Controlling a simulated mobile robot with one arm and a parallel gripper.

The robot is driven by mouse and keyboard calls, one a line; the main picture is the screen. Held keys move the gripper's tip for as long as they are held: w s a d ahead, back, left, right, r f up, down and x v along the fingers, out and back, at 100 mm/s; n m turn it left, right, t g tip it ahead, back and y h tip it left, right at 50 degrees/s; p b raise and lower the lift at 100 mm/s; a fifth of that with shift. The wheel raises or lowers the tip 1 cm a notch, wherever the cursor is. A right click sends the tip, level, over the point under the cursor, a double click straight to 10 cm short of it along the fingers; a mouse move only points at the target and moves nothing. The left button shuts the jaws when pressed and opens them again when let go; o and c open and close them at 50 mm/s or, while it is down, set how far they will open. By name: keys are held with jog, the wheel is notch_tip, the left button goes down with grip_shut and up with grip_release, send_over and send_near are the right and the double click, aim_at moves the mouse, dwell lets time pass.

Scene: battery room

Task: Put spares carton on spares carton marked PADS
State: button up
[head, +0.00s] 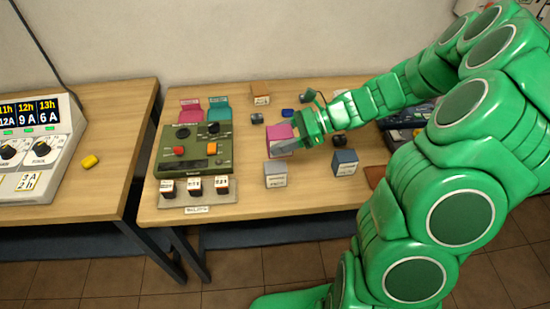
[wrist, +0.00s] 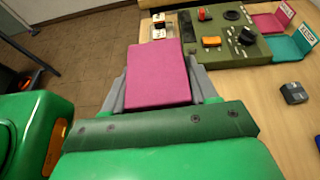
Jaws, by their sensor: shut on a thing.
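My gripper (head: 290,146) is shut on a magenta carton (head: 278,136), held over the table right of the green tester. In the wrist view the magenta carton (wrist: 158,72) lies between the two grey fingers. A light grey carton (head: 275,175) with a printed front stands just in front of it. A blue-grey carton (head: 344,162) with a white label stands further right. An orange-brown carton (head: 260,94) stands at the back. The carton labels are too small to read, so I cannot tell which is marked PADS.
A green tester (head: 194,150) stands left of my gripper, with a rack of small labelled cells (head: 195,188) in front. Pink (head: 190,110) and teal (head: 219,108) holders are behind it. Small dark and blue items lie near the back. A grey charger (head: 38,150) is on the left table.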

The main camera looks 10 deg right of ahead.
jog(key=s+d+r, duration=0.1)
jog(key=s+r, duration=0.2)
jog(key=s, duration=0.3)
jog(key=s+d+r, duration=0.1)
jog(key=s+r, duration=0.2)
jog(key=s, duration=0.3)
send_over(275, 167)
jog(key=s, duration=0.1)
jog(key=shift+m+t, duration=0.3)
jog(key=shift+t, duration=0.1)
jog(key=f, duration=0.8)
jog(key=shift+s+d, duration=0.15)
jog(key=shift+s, duration=0.05)
jog(key=shift+w+f, duration=0.4)
jog(key=shift+f, duration=0.2)
jog(key=shift+w+f, duration=0.35)
jog(key=shift+f, duration=1.5)
jog(key=shift+f, duration=0.1)
jog(key=o, duration=1.2)
